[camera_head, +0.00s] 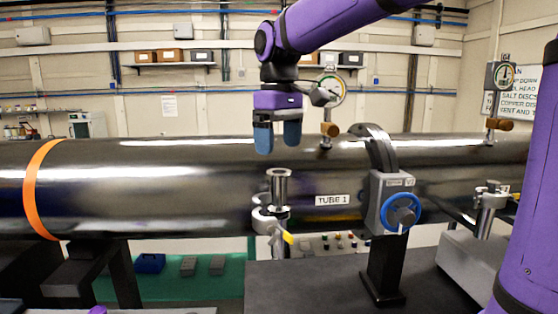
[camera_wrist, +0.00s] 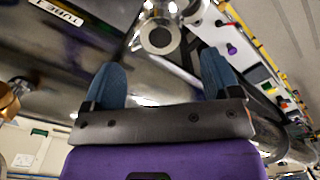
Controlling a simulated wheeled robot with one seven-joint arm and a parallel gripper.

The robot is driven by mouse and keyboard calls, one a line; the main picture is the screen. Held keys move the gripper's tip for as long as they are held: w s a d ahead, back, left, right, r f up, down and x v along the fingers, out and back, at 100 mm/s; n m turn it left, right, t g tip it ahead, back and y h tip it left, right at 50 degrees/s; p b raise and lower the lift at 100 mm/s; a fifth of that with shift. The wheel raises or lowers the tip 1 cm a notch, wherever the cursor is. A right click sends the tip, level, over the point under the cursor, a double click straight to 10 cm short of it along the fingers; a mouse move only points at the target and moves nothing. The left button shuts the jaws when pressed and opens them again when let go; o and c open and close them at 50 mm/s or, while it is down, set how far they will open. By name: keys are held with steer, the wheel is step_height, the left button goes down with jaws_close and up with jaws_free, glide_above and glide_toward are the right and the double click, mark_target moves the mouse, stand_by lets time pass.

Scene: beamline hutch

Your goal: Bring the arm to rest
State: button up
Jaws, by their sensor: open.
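My gripper (camera_head: 277,138) hangs from my purple arm in front of the long steel tube (camera_head: 130,185), with its blue fingers pointing down. It is open, and nothing shows between the fingers. It is above a short metal port (camera_head: 279,188) on the tube's near side and apart from it. In the wrist view, the two blue fingers of my gripper (camera_wrist: 160,85) stand apart. The open round end of the metal port (camera_wrist: 160,37) shows beyond them.
A valve with a blue handwheel (camera_head: 400,212) stands right of the port, by the "TUBE 1" label (camera_head: 333,199). A gauge (camera_head: 331,90) is close right of my gripper. A dark bench (camera_head: 320,285) lies below. A second gauge (camera_head: 501,76) is farther right.

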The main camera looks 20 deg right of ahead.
steer(key=shift+r, duration=0.5)
steer(key=shift+s, duration=0.15)
steer(key=s+d+f+m+t, duration=0.2)
steer(key=s+f, duration=0.3)
steer(key=s, duration=0.5)
steer(key=s+d+f+m+t, duration=0.3)
steer(key=s+d+f, duration=0.2)
steer(key=s, duration=0.5)
steer(key=shift+s+m, duration=0.35)
steer(key=shift+m, duration=0.05)
